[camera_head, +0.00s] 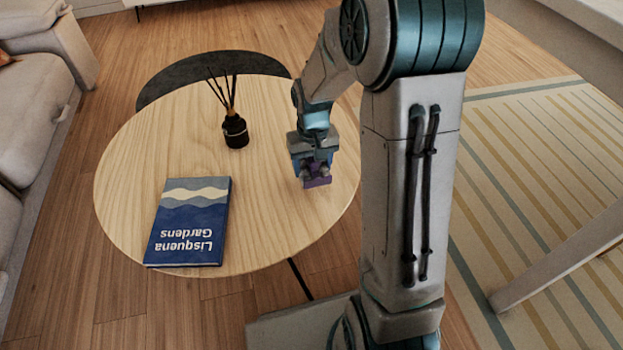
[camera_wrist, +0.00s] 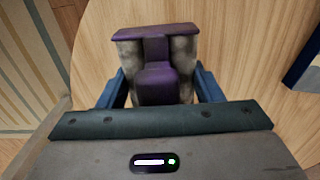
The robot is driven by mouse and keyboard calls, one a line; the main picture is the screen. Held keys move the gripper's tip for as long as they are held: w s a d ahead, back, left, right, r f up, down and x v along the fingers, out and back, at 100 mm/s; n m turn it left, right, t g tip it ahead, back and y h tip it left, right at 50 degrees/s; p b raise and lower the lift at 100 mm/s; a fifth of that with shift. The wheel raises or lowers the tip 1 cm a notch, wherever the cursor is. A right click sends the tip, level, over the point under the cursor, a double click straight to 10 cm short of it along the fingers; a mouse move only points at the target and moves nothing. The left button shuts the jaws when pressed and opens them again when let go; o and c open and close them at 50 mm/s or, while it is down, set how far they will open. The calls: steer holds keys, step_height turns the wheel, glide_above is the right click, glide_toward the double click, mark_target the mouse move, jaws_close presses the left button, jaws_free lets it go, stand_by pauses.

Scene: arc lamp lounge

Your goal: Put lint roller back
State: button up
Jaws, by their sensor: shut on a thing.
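The lint roller (camera_head: 317,182) is purple with a mottled grey roll, over the right part of the round wooden table (camera_head: 180,125). My gripper (camera_head: 313,163) points down from above and is shut on it. In the wrist view the lint roller (camera_wrist: 155,85) sits between the two blue fingers, its purple crosspiece toward the top of the picture. Its underside is hidden, so I cannot tell whether it touches the tabletop. No holder or stand for it shows clearly.
A blue book (camera_head: 190,222) lies at the table's front left. A black reed diffuser (camera_head: 235,131) stands behind it, left of my gripper. A dark lower table (camera_head: 190,68) shows behind. A sofa (camera_head: 35,100) is at the left.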

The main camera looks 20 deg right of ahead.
steer(key=shift+w+f+b, duration=0.15)
steer(key=shift+f+b, duration=0.95)
steer(key=shift+f, duration=0.95)
steer(key=shift+f, duration=0.15)
steer(key=o, duration=1)
steer(key=shift+o, duration=0.2)
